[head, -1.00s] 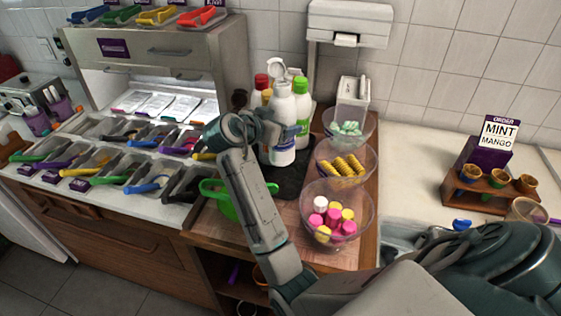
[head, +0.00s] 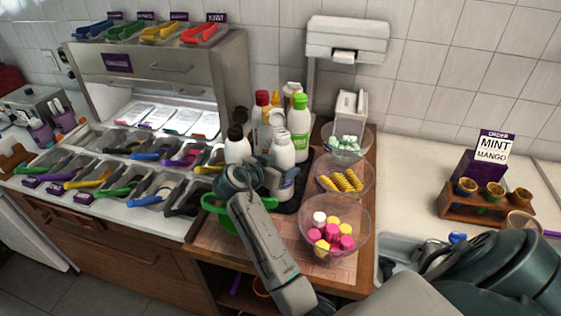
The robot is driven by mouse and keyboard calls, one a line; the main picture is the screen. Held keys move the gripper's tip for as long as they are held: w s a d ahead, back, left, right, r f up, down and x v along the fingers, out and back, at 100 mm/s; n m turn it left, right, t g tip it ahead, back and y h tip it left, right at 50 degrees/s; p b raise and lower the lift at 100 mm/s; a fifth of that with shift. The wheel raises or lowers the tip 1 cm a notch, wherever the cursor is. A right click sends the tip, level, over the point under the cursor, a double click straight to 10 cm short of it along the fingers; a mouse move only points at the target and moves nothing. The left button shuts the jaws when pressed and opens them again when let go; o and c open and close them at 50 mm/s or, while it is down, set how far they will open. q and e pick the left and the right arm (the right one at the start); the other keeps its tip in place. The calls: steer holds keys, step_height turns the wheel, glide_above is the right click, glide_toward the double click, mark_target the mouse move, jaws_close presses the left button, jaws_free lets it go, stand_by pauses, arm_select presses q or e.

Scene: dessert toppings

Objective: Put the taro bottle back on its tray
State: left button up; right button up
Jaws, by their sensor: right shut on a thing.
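My right gripper (head: 268,178) is shut on a white bottle (head: 283,151), the taro bottle of the task, though I cannot read a name on it. My left gripper is not in view.
Several other bottles, including a green-capped one (head: 299,125) and a dark-capped one (head: 237,147), stand close behind and left. A green-handled item (head: 217,207) is at the front left. Glass bowls (head: 364,229) line the right side.

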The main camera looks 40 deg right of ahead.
steer(key=shift+r, duration=0.15)
steer(key=shift+f+b, duration=0.25)
steer(key=shift+b, duration=0.05)
steer(key=o, duration=0.6)
steer(key=shift+f, duration=0.2)
steer(key=shift+c, duration=0.2)
steer(key=o, duration=0.4)
steer(key=shift+s+a+r, duration=0.1)
steer(key=shift+r, duration=0.05)
